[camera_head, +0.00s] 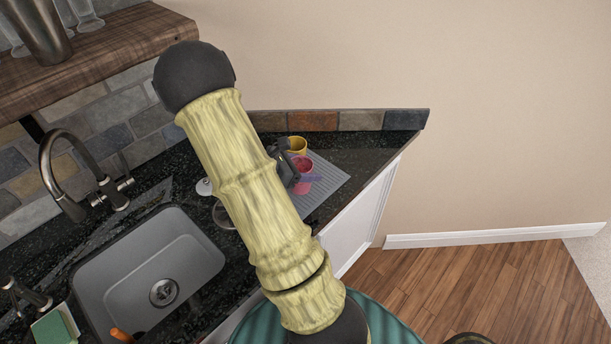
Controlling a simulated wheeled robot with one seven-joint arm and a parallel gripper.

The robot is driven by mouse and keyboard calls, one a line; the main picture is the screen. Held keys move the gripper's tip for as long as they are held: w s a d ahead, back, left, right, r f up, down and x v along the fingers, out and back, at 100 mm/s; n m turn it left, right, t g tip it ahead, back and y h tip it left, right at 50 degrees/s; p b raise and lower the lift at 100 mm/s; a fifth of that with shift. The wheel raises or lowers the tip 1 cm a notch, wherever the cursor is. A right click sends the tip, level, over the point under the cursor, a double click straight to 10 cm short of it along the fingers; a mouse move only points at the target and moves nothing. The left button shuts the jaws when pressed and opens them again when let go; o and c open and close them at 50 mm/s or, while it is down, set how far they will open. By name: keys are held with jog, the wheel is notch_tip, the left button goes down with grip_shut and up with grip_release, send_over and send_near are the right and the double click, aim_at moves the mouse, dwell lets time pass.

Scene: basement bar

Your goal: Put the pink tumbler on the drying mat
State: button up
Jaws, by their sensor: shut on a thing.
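The pink tumbler (302,166) is at the grey ribbed drying mat (328,179), right of my arm. I cannot tell whether its base touches the mat. My gripper (292,172) is shut on the tumbler from its left side. My own yellow arm hides most of the gripper and the left part of the mat.
A yellow cup (297,145) stands just behind the pink tumbler. The sink (150,270) and its faucet (66,175) are left of my arm. A clear glass (222,214) is partly hidden by the arm. Dark counter (365,155) is free behind the mat.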

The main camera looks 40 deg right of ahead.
jog(key=shift+f, duration=1.65)
jog(key=shift+f, duration=0.1)
jog(key=shift+f, duration=0.15)
jog(key=o, duration=0.9)
jog(key=shift+o, duration=0.2)
jog(key=shift+r, duration=0.25)
jog(key=v, duration=1.2)
jog(key=shift+b, duration=0.45)
